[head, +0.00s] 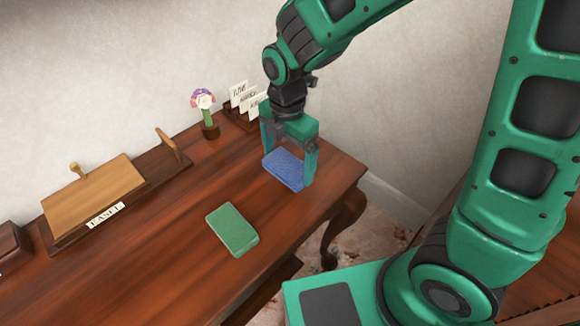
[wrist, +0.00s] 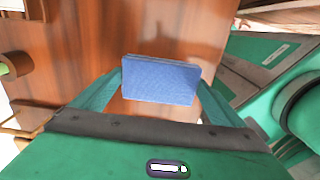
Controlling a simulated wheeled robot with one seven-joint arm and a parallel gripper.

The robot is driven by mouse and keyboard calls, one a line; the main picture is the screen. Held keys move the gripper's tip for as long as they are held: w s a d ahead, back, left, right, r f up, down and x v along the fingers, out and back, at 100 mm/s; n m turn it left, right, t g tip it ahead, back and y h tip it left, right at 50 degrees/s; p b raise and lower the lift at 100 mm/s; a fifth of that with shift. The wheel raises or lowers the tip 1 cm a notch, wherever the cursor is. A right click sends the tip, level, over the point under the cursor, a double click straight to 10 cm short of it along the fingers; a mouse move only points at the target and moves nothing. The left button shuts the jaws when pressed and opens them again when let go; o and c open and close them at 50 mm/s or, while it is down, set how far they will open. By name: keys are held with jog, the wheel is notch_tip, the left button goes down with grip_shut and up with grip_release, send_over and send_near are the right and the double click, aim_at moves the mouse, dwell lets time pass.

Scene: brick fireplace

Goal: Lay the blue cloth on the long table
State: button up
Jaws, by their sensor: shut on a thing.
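The blue cloth (head: 284,169) is a folded flat block, and my gripper (head: 288,167) is shut on it near the right end of the long wooden table (head: 180,235). In the wrist view the cloth (wrist: 160,80) sits between my two green fingers (wrist: 160,92), with the brown tabletop (wrist: 190,30) behind it. I cannot tell from these views whether the cloth touches the tabletop or hangs just above it.
A green folded block (head: 232,229) lies on the table, left and in front of my gripper. A flower in a pot (head: 208,115), a card rack (head: 245,118) and a wooden easel (head: 95,200) stand along the wall. Bare tabletop lies around the green block.

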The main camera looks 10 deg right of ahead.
aim_at(290, 168)
jog(key=shift+w+d+f, duration=0.45)
jog(key=shift+w+f, duration=0.05)
jog(key=shift+w, duration=0.1)
jog(key=shift+w+f, duration=0.1)
jog(key=shift+f, duration=1.9)
jog(key=o, duration=0.6)
jog(key=shift+o, duration=0.2)
jog(key=shift+r, duration=0.1)
notch_tip(290, 168, up, 12)
jog(key=shift+f, duration=0.1)
